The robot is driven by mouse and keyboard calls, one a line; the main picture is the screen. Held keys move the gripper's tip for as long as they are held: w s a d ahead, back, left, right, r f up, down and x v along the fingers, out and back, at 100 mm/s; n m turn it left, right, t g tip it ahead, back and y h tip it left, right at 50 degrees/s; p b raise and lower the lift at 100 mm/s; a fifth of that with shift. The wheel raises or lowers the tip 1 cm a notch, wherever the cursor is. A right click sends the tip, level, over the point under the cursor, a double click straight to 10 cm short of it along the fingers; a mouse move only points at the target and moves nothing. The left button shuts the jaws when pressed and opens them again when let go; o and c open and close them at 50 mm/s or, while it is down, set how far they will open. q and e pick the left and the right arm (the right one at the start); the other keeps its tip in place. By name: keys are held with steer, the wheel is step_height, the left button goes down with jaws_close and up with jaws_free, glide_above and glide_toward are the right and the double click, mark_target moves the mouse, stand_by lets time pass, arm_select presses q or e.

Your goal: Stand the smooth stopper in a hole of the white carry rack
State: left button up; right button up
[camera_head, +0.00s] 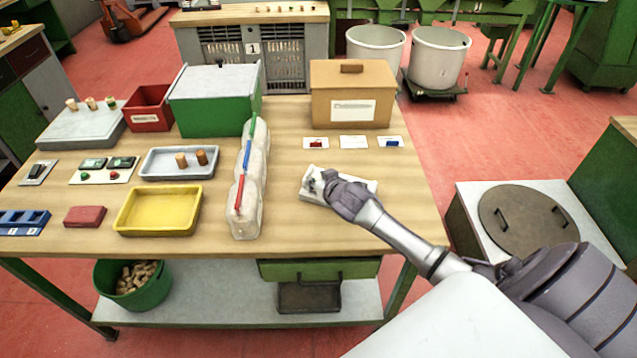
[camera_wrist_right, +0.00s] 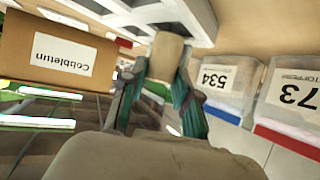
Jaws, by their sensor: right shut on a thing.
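In the head view my right gripper (camera_head: 322,184) is over the white carry rack (camera_head: 363,184), on the right part of the wooden table, and hides much of it. In the right wrist view the gripper (camera_wrist_right: 163,84) is shut on a pale tan stopper (camera_wrist_right: 166,56) with a plain-looking side. The stopper's far end is close to the rack (camera_wrist_right: 135,12), which shows holes at the top of the picture. I cannot tell whether the stopper is in a hole or touches the rack. My left gripper is not in view.
Clear tubs (camera_head: 247,185) stand in a row left of the rack. A cardboard box (camera_head: 351,88) is behind it, with several small cards in between. A grey tray (camera_head: 154,171) holds two brown stoppers. A yellow tray (camera_head: 158,211) is empty. Bare tabletop lies right of the rack.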

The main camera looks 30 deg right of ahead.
steer(key=shift+f, duration=1.05)
steer(key=shift+f, duration=0.15)
steer(key=o, duration=0.7)
steer(key=shift+o, duration=0.2)
